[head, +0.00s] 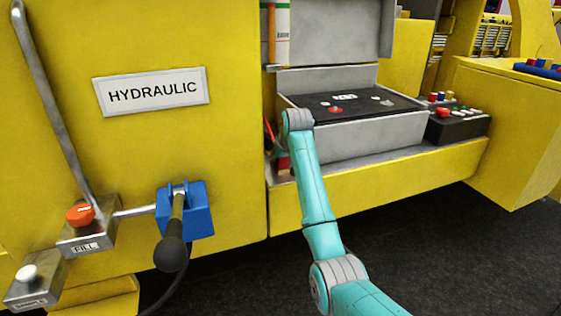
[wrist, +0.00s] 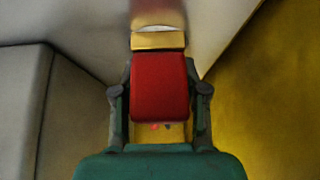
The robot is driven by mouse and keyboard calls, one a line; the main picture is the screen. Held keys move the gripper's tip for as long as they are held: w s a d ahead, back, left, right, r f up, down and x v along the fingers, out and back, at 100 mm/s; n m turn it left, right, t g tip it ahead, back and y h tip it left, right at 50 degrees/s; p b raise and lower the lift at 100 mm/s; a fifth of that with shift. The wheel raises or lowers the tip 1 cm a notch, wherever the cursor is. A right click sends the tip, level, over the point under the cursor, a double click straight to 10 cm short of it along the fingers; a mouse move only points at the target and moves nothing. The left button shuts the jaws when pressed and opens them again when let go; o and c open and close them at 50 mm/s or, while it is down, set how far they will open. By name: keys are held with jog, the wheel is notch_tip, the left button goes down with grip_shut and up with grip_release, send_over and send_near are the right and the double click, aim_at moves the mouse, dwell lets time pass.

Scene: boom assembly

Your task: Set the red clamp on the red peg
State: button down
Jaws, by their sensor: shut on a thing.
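In the wrist view, a red block-like piece, which looks like the red clamp (wrist: 160,85), sits between the two dark fingers of my gripper (wrist: 161,92). The gripper is shut on it. A tan or yellow block (wrist: 158,41) shows just beyond the clamp, close to its far end; I cannot tell whether they touch. In the head view, a small red piece (head: 283,163) shows low beside the end of my arm, in the narrow recess left of the console. My arm partly hides this spot. I cannot clearly make out the red peg in either view.
A grey console (head: 365,137) with a dark top stands right of the arm's end. A black button box (head: 458,126) is farther right. The yellow hydraulic panel (head: 150,140) fills the left, with a blue lever block (head: 200,208). In the wrist view, walls stand close on both sides.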

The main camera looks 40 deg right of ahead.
jog(key=c, duration=0.5)
grip_release()
jog(key=v, duration=1.2)
